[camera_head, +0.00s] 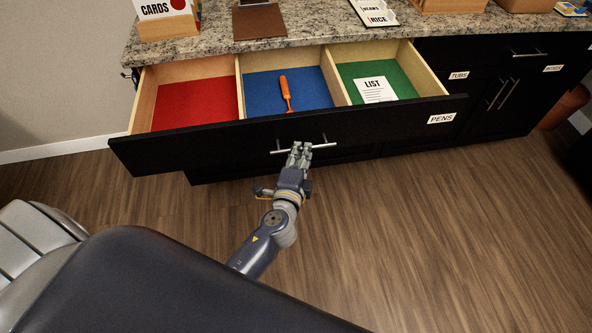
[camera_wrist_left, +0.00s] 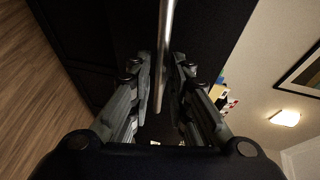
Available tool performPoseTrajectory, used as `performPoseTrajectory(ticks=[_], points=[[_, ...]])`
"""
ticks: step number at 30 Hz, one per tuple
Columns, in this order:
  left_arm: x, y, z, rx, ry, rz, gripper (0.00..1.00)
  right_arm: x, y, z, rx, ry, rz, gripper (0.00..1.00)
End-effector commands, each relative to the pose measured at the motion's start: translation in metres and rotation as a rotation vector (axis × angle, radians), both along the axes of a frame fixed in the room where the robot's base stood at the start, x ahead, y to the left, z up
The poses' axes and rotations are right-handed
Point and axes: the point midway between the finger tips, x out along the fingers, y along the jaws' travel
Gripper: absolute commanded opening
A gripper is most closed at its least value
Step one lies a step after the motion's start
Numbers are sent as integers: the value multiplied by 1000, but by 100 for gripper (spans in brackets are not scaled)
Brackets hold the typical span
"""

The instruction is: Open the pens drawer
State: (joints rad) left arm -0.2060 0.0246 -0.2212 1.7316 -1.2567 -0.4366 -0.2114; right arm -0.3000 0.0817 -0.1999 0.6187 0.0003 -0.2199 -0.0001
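The pens drawer is pulled out from the black cabinet. Its black front (camera_head: 200,148) carries a PENS label (camera_head: 441,118) at the right end. Inside are a red, a blue and a green compartment; an orange tool (camera_head: 285,92) lies in the blue one and a LIST card (camera_head: 375,90) in the green one. My left gripper (camera_head: 299,150) is at the drawer's metal bar handle (camera_head: 325,146). In the left wrist view the handle (camera_wrist_left: 164,50) runs between the two parted fingers (camera_wrist_left: 162,72), with narrow gaps on both sides. My right gripper is out of view.
The granite counter (camera_head: 320,25) above holds a CARDS box (camera_head: 165,20), a brown board (camera_head: 258,20) and a RICE sign (camera_head: 376,13). Closed cabinet fronts with TUBS (camera_head: 459,76) and another label stand at right. The wooden floor (camera_head: 420,230) in front is clear.

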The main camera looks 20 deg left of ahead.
Motion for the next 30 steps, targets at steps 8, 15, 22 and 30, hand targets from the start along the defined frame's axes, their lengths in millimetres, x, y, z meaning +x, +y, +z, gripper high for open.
performPoseTrajectory(ticks=[8, 15, 22, 30], points=[[-54, -11, 8, -1, 4, -1, 18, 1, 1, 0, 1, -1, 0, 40], [-81, -16, 14, 0, 2, 0, 18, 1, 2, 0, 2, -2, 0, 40], [-87, -17, 16, 0, 1, -1, 18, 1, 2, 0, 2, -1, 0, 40], [-87, -17, 16, 0, 0, -1, 18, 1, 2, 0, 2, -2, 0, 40]])
